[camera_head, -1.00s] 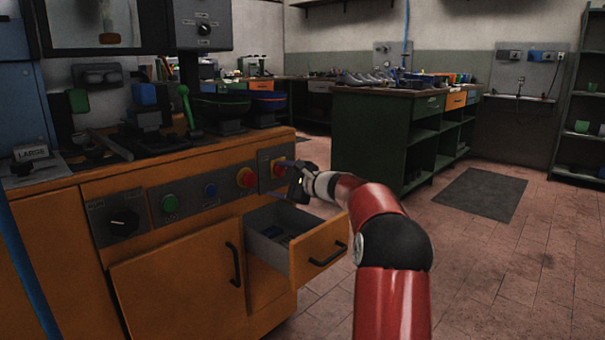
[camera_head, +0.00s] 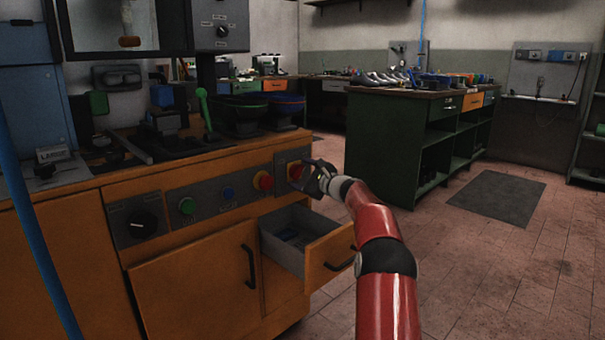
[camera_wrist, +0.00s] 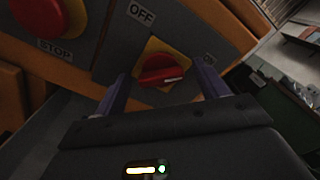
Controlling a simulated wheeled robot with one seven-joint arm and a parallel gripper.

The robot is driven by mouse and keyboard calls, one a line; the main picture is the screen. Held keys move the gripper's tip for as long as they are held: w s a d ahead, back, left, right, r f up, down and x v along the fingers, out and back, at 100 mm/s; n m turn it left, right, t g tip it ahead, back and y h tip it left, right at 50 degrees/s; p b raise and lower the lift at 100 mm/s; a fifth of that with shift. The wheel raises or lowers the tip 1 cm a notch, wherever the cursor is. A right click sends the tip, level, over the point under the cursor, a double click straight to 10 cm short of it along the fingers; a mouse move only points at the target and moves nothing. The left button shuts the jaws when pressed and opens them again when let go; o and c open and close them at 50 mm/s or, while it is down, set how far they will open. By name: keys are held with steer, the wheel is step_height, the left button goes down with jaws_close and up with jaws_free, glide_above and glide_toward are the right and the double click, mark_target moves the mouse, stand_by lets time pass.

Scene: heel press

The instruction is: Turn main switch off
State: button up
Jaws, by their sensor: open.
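The main switch is a red rotary knob on a yellow plate (camera_wrist: 163,69), set in a grey panel with an "OFF" label beside it in the wrist view. In the head view the switch (camera_head: 294,170) is at the right end of the orange press cabinet's front. My gripper (camera_wrist: 160,88) is open, with one finger on each side of the knob in the wrist view. I cannot tell whether the fingers touch it. In the head view my gripper (camera_head: 306,176) is right at the switch panel.
A red stop button (camera_wrist: 45,15) sits beside the switch panel. An open drawer (camera_head: 325,255) sticks out below my gripper. Green and blue buttons and a black dial (camera_head: 143,222) line the cabinet front.

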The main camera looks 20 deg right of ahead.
steer(key=shift+c, duration=0.2)
steer(key=c, duration=0.9)
steer(key=shift+c, duration=0.2)
steer(key=shift+f+n+b, duration=0.1)
steer(key=shift+n+b, duration=0.2)
steer(key=shift+b, duration=0.1)
steer(key=n+b, duration=0.2)
steer(key=shift+f+n+b, duration=0.15)
steer(key=shift+n+b, duration=0.15)
steer(key=shift+b, duration=0.1)
steer(key=n+b, duration=0.3)
steer(key=n, duration=0.2)
steer(key=shift+b, duration=0.4)
steer(key=n+b, duration=0.2)
steer(key=n, duration=0.3)
steer(key=shift+f, duration=0.1)
steer(key=n+b, duration=0.1)
steer(key=n, duration=0.3)
steer(key=shift+n, duration=0.4)
